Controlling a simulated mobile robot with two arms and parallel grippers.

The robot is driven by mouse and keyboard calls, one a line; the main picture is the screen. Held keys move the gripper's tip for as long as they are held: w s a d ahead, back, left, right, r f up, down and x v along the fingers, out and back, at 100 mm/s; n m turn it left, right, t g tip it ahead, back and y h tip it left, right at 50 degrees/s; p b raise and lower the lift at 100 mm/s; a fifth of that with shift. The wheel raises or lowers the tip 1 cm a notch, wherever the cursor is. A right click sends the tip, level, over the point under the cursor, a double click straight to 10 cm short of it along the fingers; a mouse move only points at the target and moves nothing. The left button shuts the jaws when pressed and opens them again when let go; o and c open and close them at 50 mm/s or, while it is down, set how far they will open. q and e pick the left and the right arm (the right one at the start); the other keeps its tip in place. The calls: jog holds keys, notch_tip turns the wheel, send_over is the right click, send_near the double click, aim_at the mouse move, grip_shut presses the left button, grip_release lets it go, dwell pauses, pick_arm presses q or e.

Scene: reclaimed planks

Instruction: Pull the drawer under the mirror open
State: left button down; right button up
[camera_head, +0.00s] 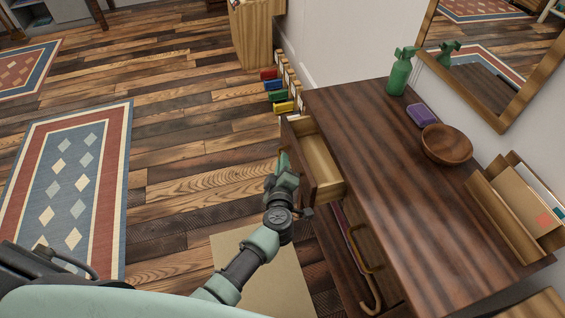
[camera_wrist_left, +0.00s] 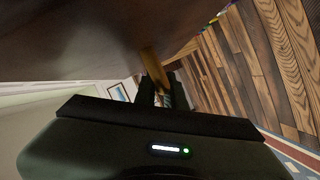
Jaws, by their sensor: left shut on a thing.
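The drawer (camera_head: 318,158) is in the dark wooden cabinet (camera_head: 390,170), below the mirror (camera_head: 487,60) on the wall. It stands partly open, its pale, empty-looking inside showing in the head view. My left gripper (camera_head: 287,172) is at the outer face of the drawer front. In the left wrist view the gripper (camera_wrist_left: 162,95) is shut on a brass-coloured handle (camera_wrist_left: 150,62). My right gripper is not in view.
On the cabinet top are a green spray bottle (camera_head: 399,74), a purple block (camera_head: 420,114), a wooden bowl (camera_head: 446,145) and a paper holder (camera_head: 510,212). Coloured boxes (camera_head: 275,90) stand on the floor beyond the drawer. An umbrella-like handle (camera_head: 365,255) shows lower down.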

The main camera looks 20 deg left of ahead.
pick_arm(q)
jog(key=s+a+p, duration=0.4)
jog(key=s+a, duration=0.2)
jog(key=a, duration=0.3)
jog(key=shift+s+a+p, duration=0.15)
jog(key=shift+s+p, duration=0.05)
jog(key=shift+p, duration=0.2)
jog(key=shift+f, duration=0.1)
jog(key=c, duration=1.8)
grip_release()
jog(key=shift+o, duration=0.2)
jog(key=v, duration=0.8)
